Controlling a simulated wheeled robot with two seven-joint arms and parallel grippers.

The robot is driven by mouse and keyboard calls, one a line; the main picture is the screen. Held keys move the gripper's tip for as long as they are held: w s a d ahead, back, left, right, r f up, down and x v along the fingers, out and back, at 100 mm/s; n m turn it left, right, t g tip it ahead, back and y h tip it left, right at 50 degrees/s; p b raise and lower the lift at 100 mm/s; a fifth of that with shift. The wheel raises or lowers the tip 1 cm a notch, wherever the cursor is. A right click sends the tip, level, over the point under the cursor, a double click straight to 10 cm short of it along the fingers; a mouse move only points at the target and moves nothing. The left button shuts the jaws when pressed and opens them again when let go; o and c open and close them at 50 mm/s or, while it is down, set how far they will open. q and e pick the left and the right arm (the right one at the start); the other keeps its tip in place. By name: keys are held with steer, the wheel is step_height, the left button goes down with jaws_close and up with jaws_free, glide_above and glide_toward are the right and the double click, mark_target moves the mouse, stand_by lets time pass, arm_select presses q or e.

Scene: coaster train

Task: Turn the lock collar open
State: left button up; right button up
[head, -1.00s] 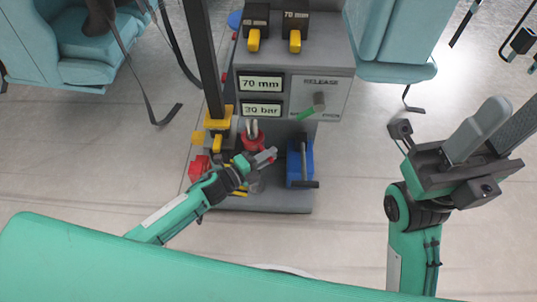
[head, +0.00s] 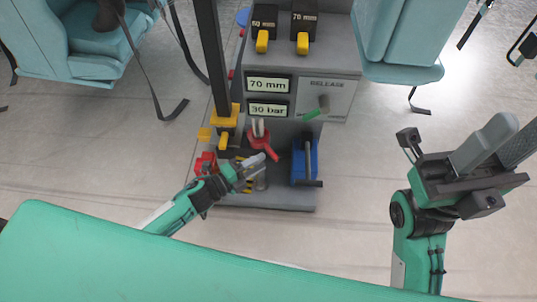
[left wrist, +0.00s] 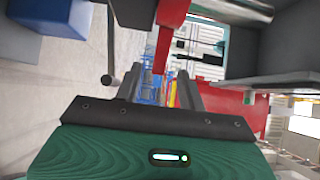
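The task's lock collar seems to be the red fitting (head: 262,143) with a short lever, around grey prongs on the grey console's lower deck; I cannot be sure. My left gripper (head: 253,164) is beside and just in front of it, low over the deck. In the left wrist view a red bar (left wrist: 168,40) reaches down close to my left fingertips (left wrist: 166,88). Those fingers stand apart with a gap between them. Whether they touch the bar is not clear. My right gripper (head: 500,143) is raised far to the right, away from the console; its finger gap is unclear.
The grey console (head: 345,62) carries readouts of 70 mm and 30 bar and a green release lever (head: 315,112). A blue block (head: 300,165) stands right of the red fitting. A black post with a yellow clamp (head: 227,122) is to the left. Teal seats (head: 395,50) flank the console.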

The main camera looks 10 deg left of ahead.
arm_select(q)
steer(key=p+v, duration=0.1)
steer(key=v, duration=0.7)
steer(key=shift+d, duration=0.1)
